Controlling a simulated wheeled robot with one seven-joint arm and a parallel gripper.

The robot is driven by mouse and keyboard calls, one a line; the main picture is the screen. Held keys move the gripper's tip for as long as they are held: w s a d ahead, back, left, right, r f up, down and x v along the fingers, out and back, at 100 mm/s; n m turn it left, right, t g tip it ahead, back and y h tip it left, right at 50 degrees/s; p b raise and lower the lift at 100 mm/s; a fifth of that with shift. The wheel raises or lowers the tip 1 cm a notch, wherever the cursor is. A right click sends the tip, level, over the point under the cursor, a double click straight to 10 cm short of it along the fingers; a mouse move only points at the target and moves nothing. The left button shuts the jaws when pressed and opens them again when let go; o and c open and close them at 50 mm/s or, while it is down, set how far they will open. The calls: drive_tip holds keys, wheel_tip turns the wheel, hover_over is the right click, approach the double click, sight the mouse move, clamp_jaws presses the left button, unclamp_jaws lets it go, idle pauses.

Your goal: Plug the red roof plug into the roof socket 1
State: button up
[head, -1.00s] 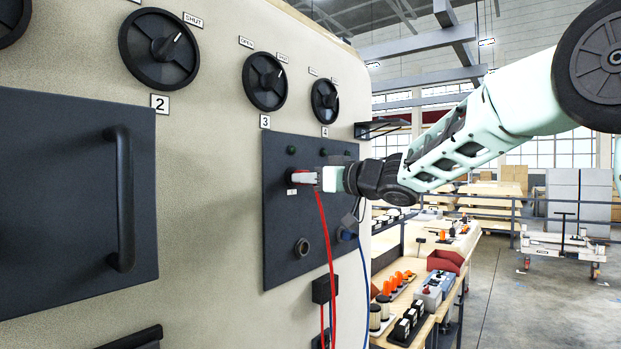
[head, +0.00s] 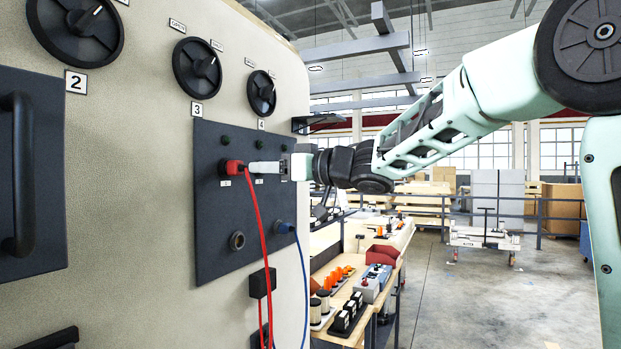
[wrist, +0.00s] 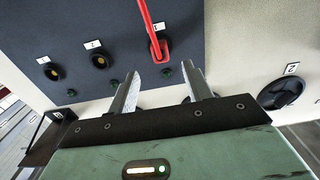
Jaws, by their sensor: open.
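The red roof plug (head: 233,167) sits in the upper left socket of the dark panel (head: 213,213), and its red cable hangs down. In the wrist view the red plug (wrist: 160,50) is seated against the panel, ahead of the fingertips, with a label beside it that I cannot read surely. My gripper (head: 254,167) is open and empty, just out from the plug. In the wrist view my gripper (wrist: 162,78) has its two fingers spread, with the plug beyond the gap between them. The socket's opening is hidden by the plug.
Two empty sockets with yellowish centres (wrist: 99,60) lie beside the plug. A blue plug (head: 284,228) and a round fitting (head: 237,240) are lower on the panel. Black knobs (head: 197,66) sit above. A workbench (head: 340,330) stands behind; open floor lies to the right.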

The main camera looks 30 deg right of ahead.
drive_tip(key=b+v, duration=0.2)
drive_tip(key=v, duration=0.7)
drive_tip(key=shift+s+d, duration=0.2)
drive_tip(key=shift+s, duration=0.1)
drive_tip(key=o, duration=1.1)
drive_tip(key=shift+d, duration=0.1)
drive_tip(key=p+v, duration=0.2)
drive_tip(key=v, duration=0.7)
